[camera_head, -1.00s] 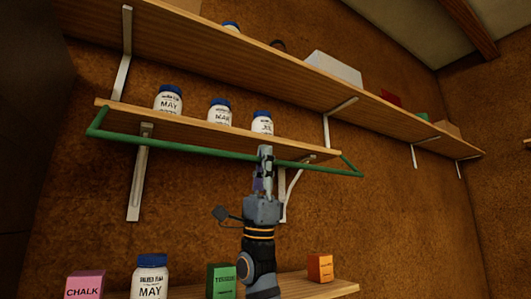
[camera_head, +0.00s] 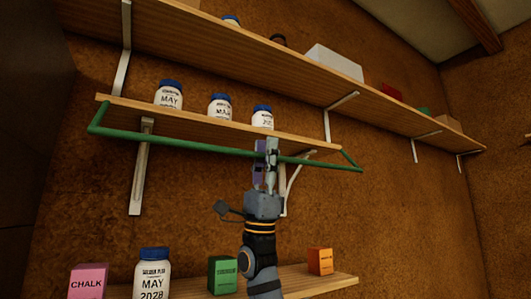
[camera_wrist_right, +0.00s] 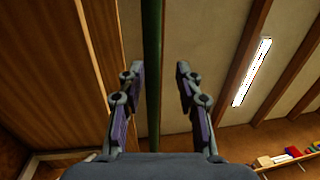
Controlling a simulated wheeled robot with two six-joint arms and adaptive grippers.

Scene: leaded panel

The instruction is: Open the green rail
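The green rail (camera_head: 190,147) is a bar along the front of the middle shelf (camera_head: 130,111), a little below its edge, with a short arm at each end running back to the shelf. My right gripper (camera_head: 267,146) points up at the rail, right of its middle. Its two fingers are apart. In the right wrist view the rail (camera_wrist_right: 152,60) runs lengthwise through the gap between the open fingers (camera_wrist_right: 158,70), nearer the left finger. I cannot tell whether either finger touches it. My left gripper is not in view.
Several white jars with blue lids, one here (camera_head: 219,107), stand on the middle shelf behind the rail. A long upper shelf (camera_head: 290,72) is above. A lower shelf holds a pink chalk box (camera_head: 88,281), a jar (camera_head: 152,276), a green box (camera_head: 223,275) and an orange box (camera_head: 320,262).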

